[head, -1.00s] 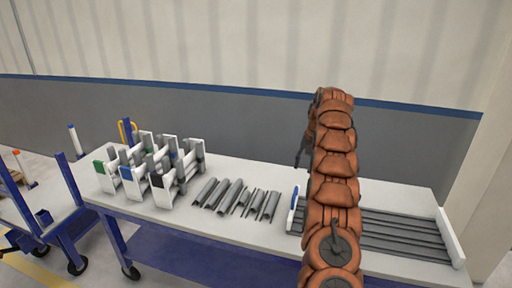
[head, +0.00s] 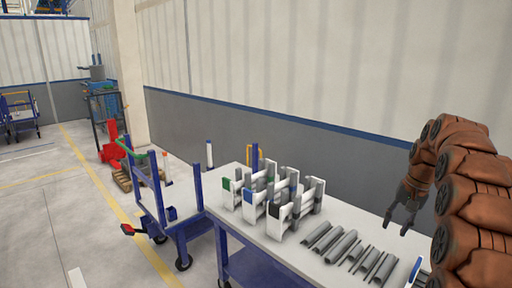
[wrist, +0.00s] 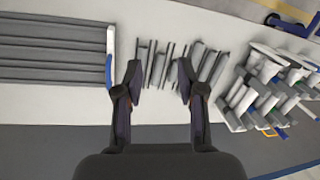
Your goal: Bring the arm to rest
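My orange-brown arm (head: 470,200) stands at the right of the head view. My gripper (head: 398,222) hangs from it over the table. In the wrist view my gripper (wrist: 160,85) has its two dark fingers spread wide apart, with nothing between them. It is above the white table (wrist: 175,112), near several short grey pipe pieces (wrist: 182,60) that lie on the table top; these pieces also show in the head view (head: 340,243).
White racks (head: 280,205) with grey pipes stand left of the loose pieces. Long grey pipes (wrist: 50,50) lie in a holder at the left of the wrist view. A blue cart (head: 165,205) stands beside the table. Open floor (head: 60,210) lies farther left.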

